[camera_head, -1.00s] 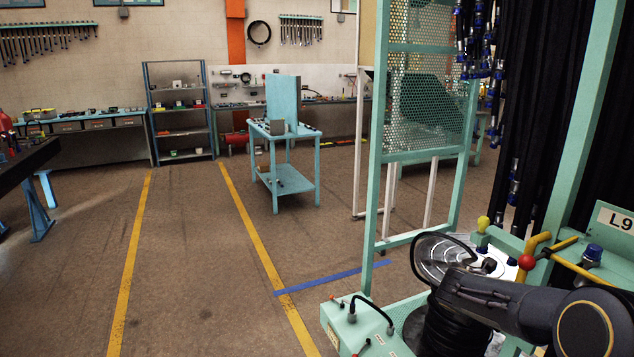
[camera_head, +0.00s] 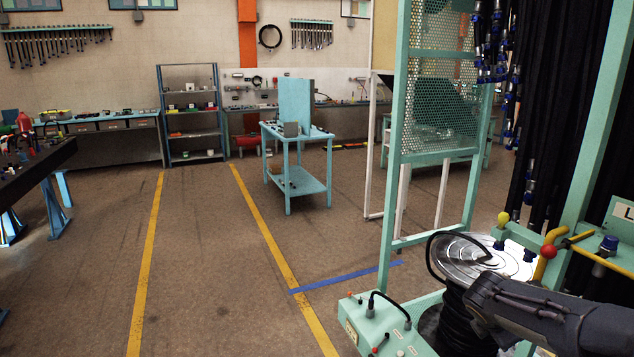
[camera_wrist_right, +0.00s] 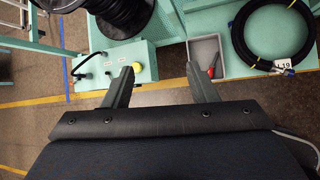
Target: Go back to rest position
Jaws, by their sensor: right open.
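My right gripper (camera_wrist_right: 160,69) is open and empty in the right wrist view, its two dark fingers wide apart. It hangs above the front of a teal bench, over a gap between a teal control box (camera_wrist_right: 118,62) with a yellow knob and a grey bin (camera_wrist_right: 205,50). No hose is between the fingers. In the head view my right arm (camera_head: 560,318) reaches in from the lower right, in front of the teal hose machine; its fingers cannot be made out there. My left gripper is not in view.
A coiled black hose (camera_wrist_right: 240,40) with a white label lies right of the bin, which holds a red-handled tool. A hose reel (camera_head: 470,258) stands beside my arm. A blue cart (camera_head: 297,163) stands farther back. The floor (camera_head: 215,260) between the yellow lines is clear.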

